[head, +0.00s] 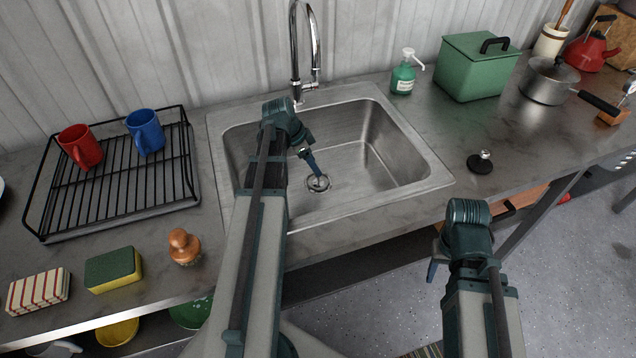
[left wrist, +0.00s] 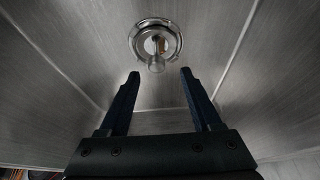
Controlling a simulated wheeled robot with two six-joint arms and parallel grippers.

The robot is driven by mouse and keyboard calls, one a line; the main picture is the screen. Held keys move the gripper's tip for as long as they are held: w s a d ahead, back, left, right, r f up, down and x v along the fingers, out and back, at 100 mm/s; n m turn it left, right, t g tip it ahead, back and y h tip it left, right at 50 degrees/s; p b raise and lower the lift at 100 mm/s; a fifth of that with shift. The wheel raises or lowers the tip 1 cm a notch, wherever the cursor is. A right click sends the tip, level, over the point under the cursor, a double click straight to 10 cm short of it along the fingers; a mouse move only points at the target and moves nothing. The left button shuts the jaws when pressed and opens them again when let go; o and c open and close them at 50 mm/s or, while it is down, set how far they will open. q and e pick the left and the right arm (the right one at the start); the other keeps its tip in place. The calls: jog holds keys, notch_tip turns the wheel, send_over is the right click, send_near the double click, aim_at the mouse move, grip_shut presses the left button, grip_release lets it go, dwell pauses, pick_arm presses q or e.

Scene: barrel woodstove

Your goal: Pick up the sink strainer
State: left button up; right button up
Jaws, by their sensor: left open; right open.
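The sink strainer (head: 320,186) is a round metal piece at the drain in the floor of the steel sink (head: 400,150). In the left wrist view the strainer (left wrist: 155,42) shows as a metal ring with a small knob standing up in its middle. My left gripper (head: 316,174) reaches down into the sink and partly covers the strainer in the head view. In the left wrist view its two fingers (left wrist: 160,73) are open and empty, with the knob just beyond and between the tips. My right gripper (head: 433,270) is open, low in front of the counter, apart from the sink.
A tall faucet (head: 296,60) rises behind the sink. A black disc with a metal knob (head: 481,162) lies on the counter at right. A dish rack (head: 120,187) with red and blue mugs, a sponge (head: 113,269) and a wooden-handled brush (head: 184,246) are at left.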

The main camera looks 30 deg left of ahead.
pick_arm(q)
jog(key=b+x, duration=0.4)
jog(key=x, duration=0.1)
jog(key=shift+s+f, duration=0.1)
jog(key=shift+s, duration=0.1)
grip_shut()
